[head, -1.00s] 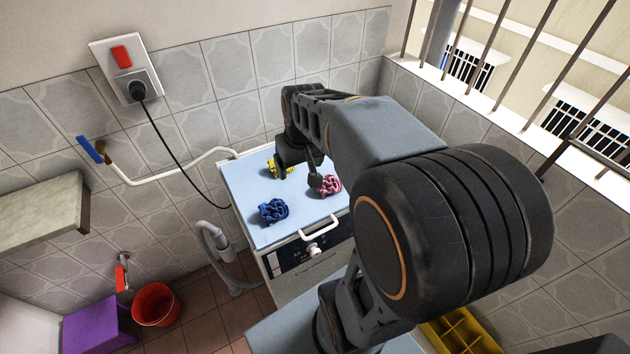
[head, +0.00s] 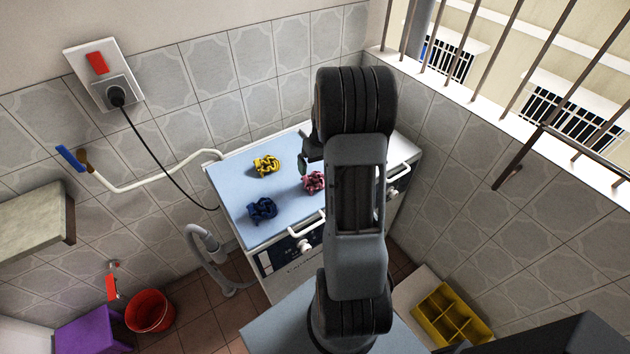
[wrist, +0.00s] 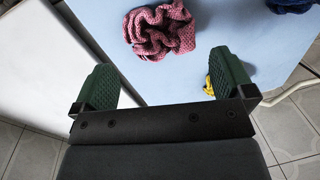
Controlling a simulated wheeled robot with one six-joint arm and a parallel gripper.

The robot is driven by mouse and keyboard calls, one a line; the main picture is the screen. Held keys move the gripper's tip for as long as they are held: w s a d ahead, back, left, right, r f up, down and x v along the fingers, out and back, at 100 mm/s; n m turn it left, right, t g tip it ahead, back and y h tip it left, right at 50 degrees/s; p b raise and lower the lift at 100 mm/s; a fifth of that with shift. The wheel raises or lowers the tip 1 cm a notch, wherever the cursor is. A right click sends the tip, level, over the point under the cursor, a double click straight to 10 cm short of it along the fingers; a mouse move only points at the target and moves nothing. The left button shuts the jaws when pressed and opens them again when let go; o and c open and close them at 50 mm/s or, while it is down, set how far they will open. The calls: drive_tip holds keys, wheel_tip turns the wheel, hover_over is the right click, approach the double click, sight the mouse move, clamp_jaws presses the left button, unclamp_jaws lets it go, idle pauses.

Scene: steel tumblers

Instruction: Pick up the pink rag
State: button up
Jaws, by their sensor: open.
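The crumpled pink rag (head: 314,182) lies on the light blue top of the white appliance, just left of my arm. In the wrist view the pink rag (wrist: 160,30) is at the top, beyond the gap between my fingers and apart from them. My gripper (wrist: 165,78) is open and empty, with green pads. In the head view it is mostly hidden by my arm; only a bit shows close to the rag.
A yellow rag (head: 266,166) lies behind and left of the pink one, a blue rag (head: 262,209) in front and left. The appliance's blue top (head: 230,180) is otherwise clear. A white hose (head: 140,182) runs along the wall. A barred window (head: 470,60) is at right.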

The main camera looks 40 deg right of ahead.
sight(316, 177)
drive_tip(key=shift+w+a+f+p, duration=0.1)
drive_tip(key=shift+f+p, duration=0.1)
drive_tip(key=shift+f, duration=0.85)
drive_tip(key=shift+a+f+p, duration=0.15)
drive_tip(key=shift+f, duration=0.85)
drive_tip(key=shift+w+a+f+p, duration=0.1)
drive_tip(key=shift+f+p, duration=0.1)
drive_tip(key=shift+f, duration=0.85)
drive_tip(key=c, duration=0.6)
